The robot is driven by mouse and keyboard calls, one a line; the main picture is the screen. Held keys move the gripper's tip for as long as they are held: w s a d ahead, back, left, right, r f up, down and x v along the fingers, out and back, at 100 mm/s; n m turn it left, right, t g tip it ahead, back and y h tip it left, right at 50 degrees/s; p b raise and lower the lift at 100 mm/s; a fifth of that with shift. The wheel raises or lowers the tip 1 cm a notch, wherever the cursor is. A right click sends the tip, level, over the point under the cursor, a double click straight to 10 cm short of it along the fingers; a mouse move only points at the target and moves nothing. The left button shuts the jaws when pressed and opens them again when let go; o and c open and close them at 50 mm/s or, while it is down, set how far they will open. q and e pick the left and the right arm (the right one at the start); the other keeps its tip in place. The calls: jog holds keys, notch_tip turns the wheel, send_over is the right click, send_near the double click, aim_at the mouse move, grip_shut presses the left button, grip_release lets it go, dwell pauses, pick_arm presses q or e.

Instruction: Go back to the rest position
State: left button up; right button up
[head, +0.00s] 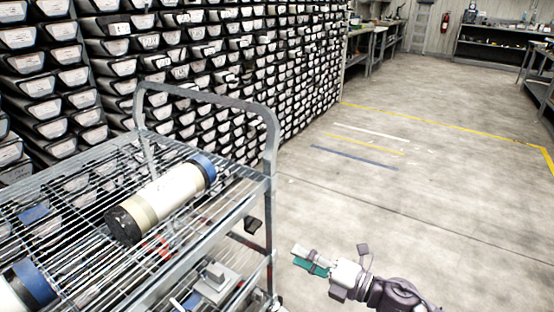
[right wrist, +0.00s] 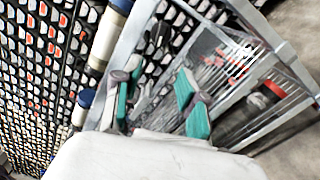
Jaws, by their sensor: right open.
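My right gripper (head: 312,260) is at the lower middle of the head view, to the right of the wire cart and apart from it. Its teal finger pads show spread and empty in the right wrist view (right wrist: 160,108). My left gripper is not in the head view. A white core liner (head: 170,197) with a blue cap and a black end lies on the cart's top wire shelf. Part of another liner (head: 28,284) with a blue cap shows at the lower left edge of the head view.
The metal wire cart (head: 262,190) has a raised handle and a lower shelf with grey items. Racks of labelled core trays (head: 215,50) fill the wall behind it. The concrete floor (head: 450,220) to the right is clear, with yellow lines. Workbenches stand far back.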

jog(key=d+f+m+t+h, duration=0.2)
jog(key=d+f+m+h, duration=0.25)
jog(key=f+m, duration=0.35)
jog(key=d+f+m+t+h, duration=0.1)
jog(key=d+f+m+h, duration=0.2)
jog(key=f+m+h, duration=0.5)
jog(key=s+d+f+m+g+h, duration=0.1)
jog(key=s+d+f+m+g, duration=0.25)
jog(key=s+f+m, duration=0.45)
jog(key=s+f+m+g, duration=0.3)
jog(key=s+f+g, duration=0.1)
jog(key=s+f, duration=0.4)
jog(key=s+f+m+g, duration=0.3)
jog(key=s+f+g, duration=0.15)
jog(key=s, duration=0.65)
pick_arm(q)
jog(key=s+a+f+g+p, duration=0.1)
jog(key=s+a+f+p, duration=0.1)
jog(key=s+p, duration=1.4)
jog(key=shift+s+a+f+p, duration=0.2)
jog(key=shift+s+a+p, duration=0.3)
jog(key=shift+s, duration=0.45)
pick_arm(e)
jog(key=s+d+f, duration=0.1)
jog(key=s, duration=0.7)
jog(key=s+d+f, duration=0.2)
jog(key=s, duration=0.7)
jog(key=shift+s+n+g+h, duration=0.25)
jog(key=shift+n+g+h, duration=0.05)
jog(key=shift+g+h, duration=0.15)
